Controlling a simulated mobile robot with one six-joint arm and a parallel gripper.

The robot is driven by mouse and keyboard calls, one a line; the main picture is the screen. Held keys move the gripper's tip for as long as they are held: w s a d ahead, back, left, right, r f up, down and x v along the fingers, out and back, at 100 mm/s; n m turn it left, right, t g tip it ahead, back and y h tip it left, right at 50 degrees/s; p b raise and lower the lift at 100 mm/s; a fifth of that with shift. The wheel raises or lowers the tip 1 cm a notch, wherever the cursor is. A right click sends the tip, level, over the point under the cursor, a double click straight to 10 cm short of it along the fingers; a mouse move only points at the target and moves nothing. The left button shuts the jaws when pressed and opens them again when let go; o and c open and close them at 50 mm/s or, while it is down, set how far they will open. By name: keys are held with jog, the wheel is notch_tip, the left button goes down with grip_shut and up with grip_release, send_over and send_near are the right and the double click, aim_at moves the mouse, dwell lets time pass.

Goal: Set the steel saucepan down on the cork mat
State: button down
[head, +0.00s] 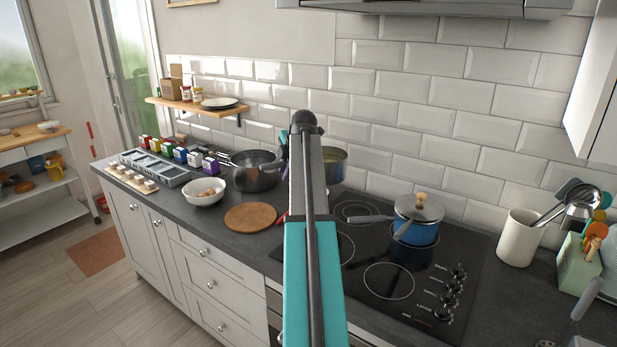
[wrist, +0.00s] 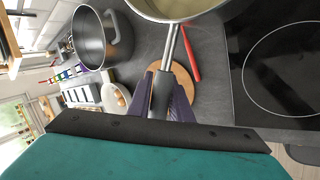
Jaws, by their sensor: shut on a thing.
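The steel saucepan (wrist: 172,9) is at the top of the wrist view, its rim cut off by the frame. My gripper (wrist: 163,88) is shut on its dark handle, with a purple finger on each side. In the head view the saucepan (head: 334,164), with something yellowish inside, shows right of my arm, which hides its handle and most of my gripper. The round brown cork mat (head: 250,217) lies bare on the worktop left of my arm. In the wrist view the mat (wrist: 184,82) is partly hidden behind the handle and fingers.
A dark pot (head: 254,171) and a bowl of eggs (head: 203,188) stand near the mat. A red utensil (wrist: 190,52) lies beside or over its edge. The black hob (head: 388,282) is to the right, bearing a lidded blue pot (head: 416,230).

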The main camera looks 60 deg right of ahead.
jog(key=w+a+f+n+y, duration=0.1)
jog(key=w+a+f, duration=0.35)
jog(key=a, duration=0.75)
jog(key=w+a+f+n, duration=0.1)
jog(key=w+a+n, duration=0.1)
jog(key=w+a, duration=0.8)
jog(key=w+a+f+n+y, duration=0.15)
jog(key=w+a, duration=0.25)
jog(key=a, duration=1)
jog(key=s+a+f+m, duration=0.15)
jog(key=a+f, duration=0.25)
jog(key=a, duration=0.9)
jog(key=s+a+f, duration=0.2)
jog(key=a+f, duration=0.2)
jog(key=a, duration=0.8)
jog(key=s+a+f+m+g+h, duration=0.1)
jog(key=s+m+h, duration=0.4)
jog(key=m, duration=0.5)
jog(key=s+a+g, duration=0.1)
jog(key=s, duration=0.1)
jog(key=shift+s+a+g+h, duration=0.2)
jog(key=shift+s+g+h, duration=0.1)
jog(key=shift+g+h, duration=0.1)
jog(key=shift+s+f, duration=0.1)
jog(key=shift+s, duration=0.05)
